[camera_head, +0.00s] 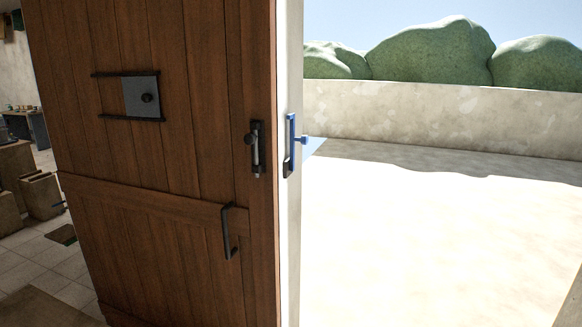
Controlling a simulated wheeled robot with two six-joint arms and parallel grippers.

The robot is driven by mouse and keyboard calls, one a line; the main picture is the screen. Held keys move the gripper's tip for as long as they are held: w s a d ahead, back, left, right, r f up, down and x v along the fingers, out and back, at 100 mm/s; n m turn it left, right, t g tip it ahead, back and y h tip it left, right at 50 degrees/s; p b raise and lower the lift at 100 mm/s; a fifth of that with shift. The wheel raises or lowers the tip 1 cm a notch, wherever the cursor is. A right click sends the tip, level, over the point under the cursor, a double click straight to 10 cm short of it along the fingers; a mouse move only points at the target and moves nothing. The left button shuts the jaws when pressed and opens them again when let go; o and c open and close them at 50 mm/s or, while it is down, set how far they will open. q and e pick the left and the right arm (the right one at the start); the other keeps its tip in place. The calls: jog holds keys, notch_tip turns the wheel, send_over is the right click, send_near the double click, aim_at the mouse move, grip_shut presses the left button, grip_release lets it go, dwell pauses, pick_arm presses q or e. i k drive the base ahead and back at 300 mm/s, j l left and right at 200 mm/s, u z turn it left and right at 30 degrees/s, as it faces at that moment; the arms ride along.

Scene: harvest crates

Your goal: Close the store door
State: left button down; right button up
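The store door (165,190) is a brown plank door that fills the left and middle of the head view. It carries a black pull handle (230,232) low near its right edge and a black bolt (256,150) above it. A grey hatch plate with a dark knob (141,97) sits higher up on the left. A white upright (291,230) runs along the door's right edge and bears a blue latch piece (291,146). I cannot tell whether the bolt is engaged. Neither of my grippers is in view.
Left of the door, a tiled room shows, with brown crates (41,195) and a dark table (28,127) with small items. To the right lies open, sunlit pale ground (430,240), bounded by a low wall (440,118) with green bushes (430,55) behind.

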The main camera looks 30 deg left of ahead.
aim_at(175, 226)
jog(key=u, duration=1.95)
